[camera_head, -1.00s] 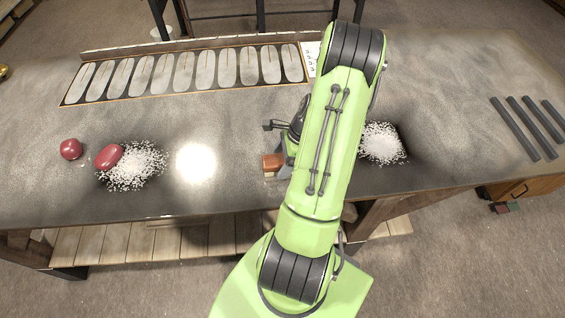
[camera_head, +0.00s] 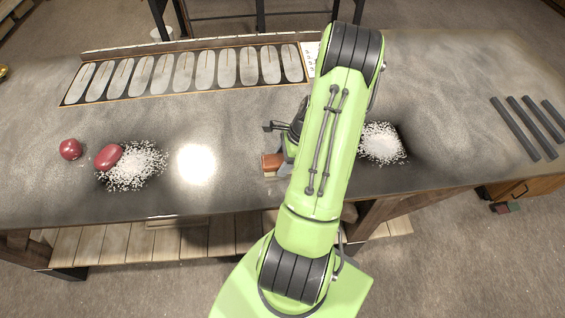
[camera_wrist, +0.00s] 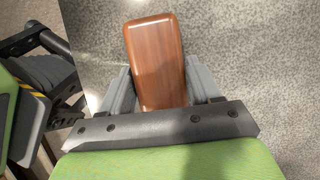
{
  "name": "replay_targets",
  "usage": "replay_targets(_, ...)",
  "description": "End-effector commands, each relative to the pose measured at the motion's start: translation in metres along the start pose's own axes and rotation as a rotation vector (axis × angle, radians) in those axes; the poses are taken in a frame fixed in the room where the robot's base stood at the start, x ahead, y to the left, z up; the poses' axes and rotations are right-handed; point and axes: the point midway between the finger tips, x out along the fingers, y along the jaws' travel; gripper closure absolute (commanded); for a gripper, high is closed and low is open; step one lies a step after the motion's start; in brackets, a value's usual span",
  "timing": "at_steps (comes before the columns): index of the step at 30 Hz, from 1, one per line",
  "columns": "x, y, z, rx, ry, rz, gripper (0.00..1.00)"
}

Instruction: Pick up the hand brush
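The hand brush shows in the wrist view as a reddish-brown wooden block (camera_wrist: 157,60) with rounded corners. It sits between the two grey fingers of my gripper (camera_wrist: 160,82), which lie against its left and right sides with no clear gap. In the head view the brush (camera_head: 272,162) shows as a small brown piece at the left of my green arm, near the front of the dark table. My gripper there is mostly hidden behind the arm. The brush's underside is hidden, and I cannot tell whether it is clear of the table.
The dark speckled table (camera_head: 230,120) bears a pile of white bits (camera_head: 137,166) at left and another (camera_head: 381,143) right of my arm. A red roller-like piece (camera_head: 108,156) and a red ball (camera_head: 70,149) lie at left. A long tray (camera_head: 185,75) lies behind; dark bars (camera_head: 528,127) lie at right.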

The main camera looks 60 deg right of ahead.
Motion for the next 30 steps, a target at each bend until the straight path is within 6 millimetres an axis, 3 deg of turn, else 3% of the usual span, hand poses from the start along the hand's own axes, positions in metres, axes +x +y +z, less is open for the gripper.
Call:
replay_targets(1, 0.0, 0.0, 0.0, 0.0, 0.0, 0.0, 0.46)
replay_targets(7, 0.0, 0.0, 0.0, 0.0, 0.0, 0.0, 0.73)
replay_targets(14, -0.004, 0.0, 0.002, 0.0, 0.0, -0.001, 0.73)
replay_targets(17, -0.019, -0.001, 0.007, -0.002, 0.002, -0.005, 0.73)
replay_targets(24, -0.077, -0.001, 0.031, -0.002, 0.003, -0.005, 0.73)
replay_targets(30, -0.098, 0.0, 0.04, 0.0, 0.001, -0.002, 0.73)
